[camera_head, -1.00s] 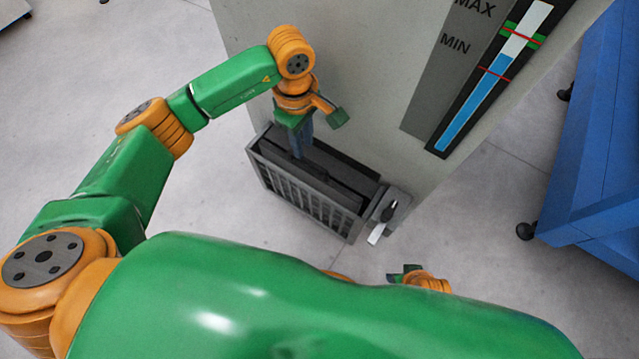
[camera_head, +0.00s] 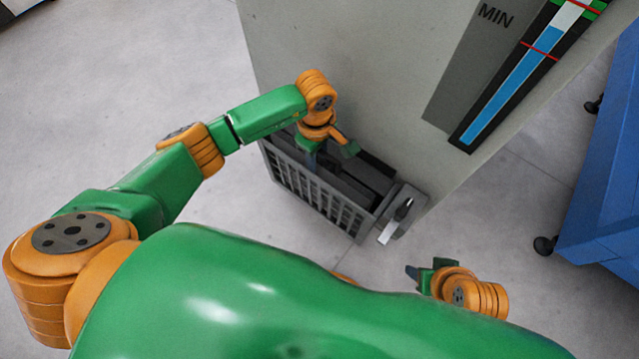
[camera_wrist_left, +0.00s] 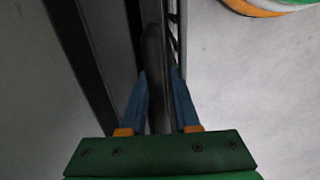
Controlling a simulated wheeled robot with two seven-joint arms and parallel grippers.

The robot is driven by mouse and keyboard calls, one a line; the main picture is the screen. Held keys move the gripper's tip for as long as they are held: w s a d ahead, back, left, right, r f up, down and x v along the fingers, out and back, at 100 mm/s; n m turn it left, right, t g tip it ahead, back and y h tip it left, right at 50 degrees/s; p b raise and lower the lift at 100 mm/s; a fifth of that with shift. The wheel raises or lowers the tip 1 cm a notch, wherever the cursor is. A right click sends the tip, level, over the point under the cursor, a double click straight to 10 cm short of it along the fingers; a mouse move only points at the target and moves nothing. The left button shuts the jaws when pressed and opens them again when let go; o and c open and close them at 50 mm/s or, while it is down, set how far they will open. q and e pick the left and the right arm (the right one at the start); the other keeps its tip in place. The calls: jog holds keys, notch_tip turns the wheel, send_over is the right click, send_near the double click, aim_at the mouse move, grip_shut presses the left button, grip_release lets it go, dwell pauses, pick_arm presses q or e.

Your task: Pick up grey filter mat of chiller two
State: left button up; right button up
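The grey filter mat seems to be the dark panel (camera_head: 352,183) standing in the slatted filter housing (camera_head: 318,201) at the foot of the chiller; I cannot clearly separate the two. My left gripper (camera_head: 312,160) reaches down into the housing's open top. In the left wrist view, the blue fingers (camera_wrist_left: 158,85) are apart, on either side of a dark upright edge (camera_wrist_left: 152,48) that may be the mat's. Contact with it is not clear. My right gripper (camera_head: 425,272) is at the lower right, away from the housing, its fingers only partly visible.
The pale chiller body (camera_head: 345,70) rises behind the housing and carries a blue level gauge (camera_head: 510,90). A blue wheeled cart (camera_head: 600,170) stands right. Pale floor is clear between them.

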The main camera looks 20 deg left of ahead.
pick_arm(q)
grip_shut()
dwell(1.3)
